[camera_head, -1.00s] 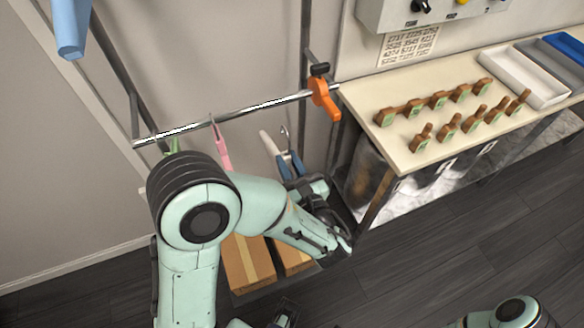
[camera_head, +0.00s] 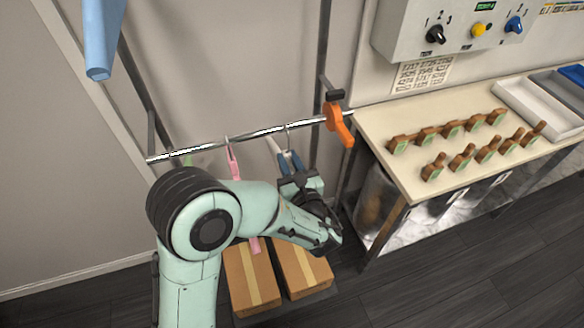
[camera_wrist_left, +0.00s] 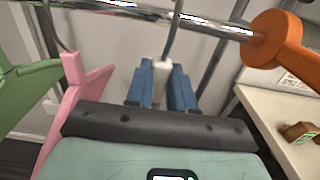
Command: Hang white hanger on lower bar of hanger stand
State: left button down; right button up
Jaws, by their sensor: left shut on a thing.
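My left gripper (camera_head: 290,163), with blue fingers, is shut on the white hanger (camera_head: 273,146). In the left wrist view the white hanger (camera_wrist_left: 162,72) shows between the blue fingers (camera_wrist_left: 161,88). Its metal hook rises to the silver lower bar (camera_head: 200,148). I cannot tell whether the hook rests over the bar or only lies in line with it. A pink hanger (camera_head: 232,160) hangs on the bar to the left, with a green hanger (camera_head: 187,159) further left. My arm hides much of both. My right gripper is not in view.
A table (camera_head: 410,180) with several wooden pieces stands to the right. Cardboard boxes (camera_head: 250,280) lie below. A light blue object (camera_head: 102,40) hangs at upper left.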

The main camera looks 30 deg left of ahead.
pick_arm(q)
jog(key=shift+x, duration=2.75)
jog(key=shift+s+f+b, duration=0.1)
jog(key=shift+f+b, duration=1.05)
jog(key=shift+f, duration=0.35)
jog(key=c, duration=0.9)
grip_release()
jog(key=shift+d, duration=0.1)
jog(key=v, duration=1.3)
jog(key=shift+s+d, duration=0.1)
jog(key=shift+d, duration=0.05)
